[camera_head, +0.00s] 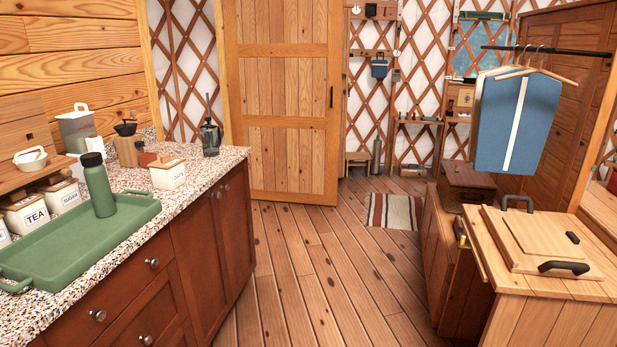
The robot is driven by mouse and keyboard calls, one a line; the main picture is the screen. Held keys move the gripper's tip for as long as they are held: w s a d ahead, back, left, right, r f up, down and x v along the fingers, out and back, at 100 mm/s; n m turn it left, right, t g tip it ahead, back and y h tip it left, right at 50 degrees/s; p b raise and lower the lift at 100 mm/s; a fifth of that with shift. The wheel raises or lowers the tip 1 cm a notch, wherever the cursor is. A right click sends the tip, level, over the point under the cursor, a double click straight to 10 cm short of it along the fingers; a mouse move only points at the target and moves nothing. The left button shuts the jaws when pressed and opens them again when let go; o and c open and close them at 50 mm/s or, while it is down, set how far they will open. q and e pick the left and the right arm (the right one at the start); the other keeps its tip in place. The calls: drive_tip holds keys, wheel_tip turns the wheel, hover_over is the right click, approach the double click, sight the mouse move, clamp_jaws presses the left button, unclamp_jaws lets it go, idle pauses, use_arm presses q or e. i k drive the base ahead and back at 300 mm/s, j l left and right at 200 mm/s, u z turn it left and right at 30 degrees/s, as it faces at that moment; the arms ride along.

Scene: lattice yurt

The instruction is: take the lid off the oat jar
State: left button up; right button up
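A square white jar (168,178) stands on the speckled counter, just beyond the far end of the green tray. Its small label looks like "OATS", though it is hard to read. Its wooden lid (167,163) sits on top of the jar. Neither of my grippers shows in this view.
The green tray (60,262) holds a green bottle (98,186). White jars marked TEA (30,215) and SUGAR (64,195) stand behind the tray. A dark soap bottle (210,138) stands near the counter's far end. The plank floor (310,265) is clear right of the counter.

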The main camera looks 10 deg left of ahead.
sight(165, 162)
drive_tip(key=i+u, duration=0.2)
drive_tip(key=i, duration=0.3)
drive_tip(key=i+l+u, duration=0.25)
drive_tip(key=i, duration=0.25)
drive_tip(key=i+l+u, duration=0.2)
drive_tip(key=i, duration=0.25)
drive_tip(key=i+l+u, duration=0.2)
drive_tip(key=i, duration=0.3)
drive_tip(key=l, duration=0.1)
